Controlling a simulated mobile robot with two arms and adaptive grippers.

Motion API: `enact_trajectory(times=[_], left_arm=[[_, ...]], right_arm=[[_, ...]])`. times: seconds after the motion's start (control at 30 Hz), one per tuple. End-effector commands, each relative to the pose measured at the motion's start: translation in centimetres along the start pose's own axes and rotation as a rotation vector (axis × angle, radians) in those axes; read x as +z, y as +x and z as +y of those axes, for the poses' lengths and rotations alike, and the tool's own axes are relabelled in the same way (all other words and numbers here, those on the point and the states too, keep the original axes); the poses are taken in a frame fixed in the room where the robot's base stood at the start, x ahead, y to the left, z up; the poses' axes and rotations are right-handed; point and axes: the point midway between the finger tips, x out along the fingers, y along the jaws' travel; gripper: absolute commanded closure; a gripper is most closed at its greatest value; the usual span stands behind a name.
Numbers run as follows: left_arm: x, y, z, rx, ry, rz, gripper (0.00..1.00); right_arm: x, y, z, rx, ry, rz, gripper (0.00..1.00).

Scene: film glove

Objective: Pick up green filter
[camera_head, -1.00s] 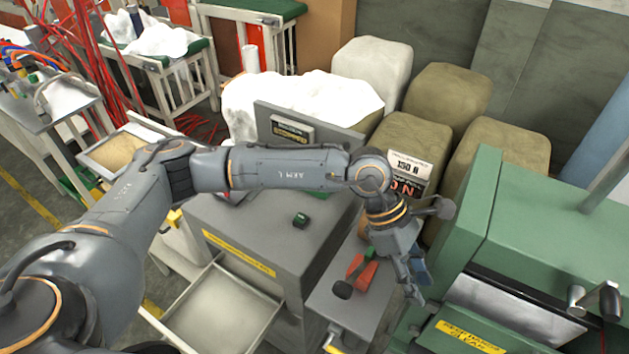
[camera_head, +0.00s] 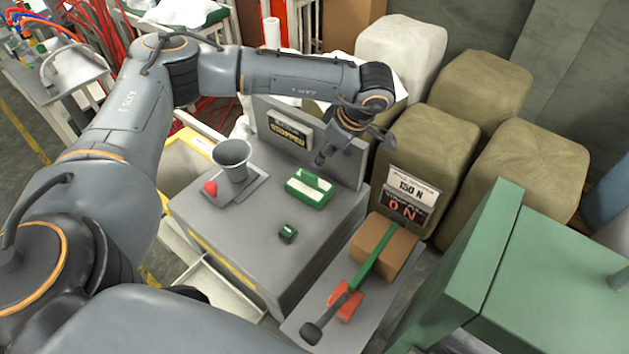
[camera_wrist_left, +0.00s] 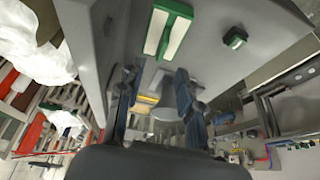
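A green block with white faces (camera_head: 310,188) lies on the grey bench top, near its upright back panel. It also shows in the left wrist view (camera_wrist_left: 168,32), near the top. A smaller dark green piece (camera_head: 287,233) lies in front of it and shows at the upper right in the left wrist view (camera_wrist_left: 235,38). I cannot tell for certain which is the green filter. My left gripper (camera_head: 321,160) is above and just behind the larger block, apart from it. In the left wrist view its fingers (camera_wrist_left: 156,76) are spread and empty. My right gripper is not in view.
A grey cup (camera_head: 232,158) and a red knob (camera_head: 210,188) stand on a plate left of the block. The upright panel (camera_head: 338,152) is close to my left gripper. A side shelf (camera_head: 300,325) holds a green-and-red lever and a brown box (camera_head: 388,250).

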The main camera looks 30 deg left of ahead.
Motion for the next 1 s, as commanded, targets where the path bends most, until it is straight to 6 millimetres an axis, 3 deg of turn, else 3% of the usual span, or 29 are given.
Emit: enact_trajectory(times=[0.27,0.47,0.63,0.8,1.0], left_arm=[[0.0,4.7,0.0,-0.002,-0.001,-0.002,0.64],[-0.1,5.9,0.0,-0.001,-0.001,-0.003,0.64],[-0.5,8.3,-0.2,-0.004,0.0,-0.002,0.64],[-0.3,10.3,-0.1,-0.001,0.0,-0.003,0.64],[-0.2,10.7,-0.1,0.002,0.0,-0.004,0.64]], right_arm=[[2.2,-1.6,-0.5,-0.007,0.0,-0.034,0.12],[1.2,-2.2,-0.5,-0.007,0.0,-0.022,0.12],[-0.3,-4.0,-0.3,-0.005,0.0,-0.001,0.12],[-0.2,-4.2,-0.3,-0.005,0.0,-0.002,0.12],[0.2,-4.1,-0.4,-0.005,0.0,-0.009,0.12]])
